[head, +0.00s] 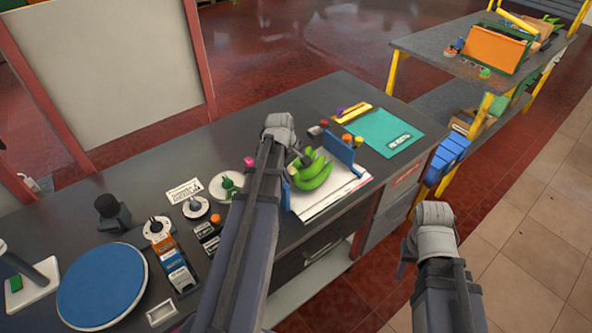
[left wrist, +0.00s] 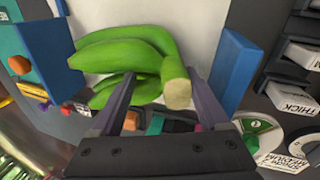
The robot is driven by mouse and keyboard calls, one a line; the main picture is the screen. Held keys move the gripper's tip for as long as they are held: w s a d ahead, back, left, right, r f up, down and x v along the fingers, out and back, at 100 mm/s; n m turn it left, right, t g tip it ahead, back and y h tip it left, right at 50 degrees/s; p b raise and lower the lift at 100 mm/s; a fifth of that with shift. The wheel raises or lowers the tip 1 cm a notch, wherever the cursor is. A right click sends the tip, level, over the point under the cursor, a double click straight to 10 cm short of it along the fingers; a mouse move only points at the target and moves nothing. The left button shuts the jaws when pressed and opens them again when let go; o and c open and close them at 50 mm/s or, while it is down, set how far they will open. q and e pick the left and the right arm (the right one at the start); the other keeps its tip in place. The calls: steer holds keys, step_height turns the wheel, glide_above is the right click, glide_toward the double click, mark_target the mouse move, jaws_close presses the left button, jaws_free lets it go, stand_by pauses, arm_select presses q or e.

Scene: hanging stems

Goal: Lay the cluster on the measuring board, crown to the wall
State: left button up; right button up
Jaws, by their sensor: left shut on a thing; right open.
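The green banana cluster (head: 314,174) is at or just above the white measuring board (head: 342,192); I cannot tell whether it touches. The board has an upright blue wall (head: 341,153) at its far right end. Another blue upright (head: 286,192) is partly hidden behind my left arm. My left gripper (head: 301,158) is shut on the cluster. In the left wrist view, the fingers straddle the cluster's pale cut crown (left wrist: 178,94), with the fruit pointing left and blue uprights on both sides. My right gripper (head: 405,260) is open and empty, off the bench's front edge.
A teal mat (head: 384,132) and a yellow tool (head: 353,112) lie beyond the board. Left of my arm are a blue round disc (head: 102,285), small dials (head: 158,228) and labelled boxes (head: 178,268). A shelf unit (head: 440,60) stands at the right. Small coloured knobs cluster near the blue wall.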

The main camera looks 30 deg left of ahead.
arm_select(q)
steer(key=shift+f+b, duration=0.4)
steer(key=o, duration=1.6)
steer(key=shift+r, duration=0.1)
steer(key=p+v, duration=0.7)
steer(key=shift+s+r+p, duration=0.15)
steer(key=shift+r+p, duration=0.15)
steer(key=shift+r, duration=0.1)
steer(key=shift+f, duration=0.1)
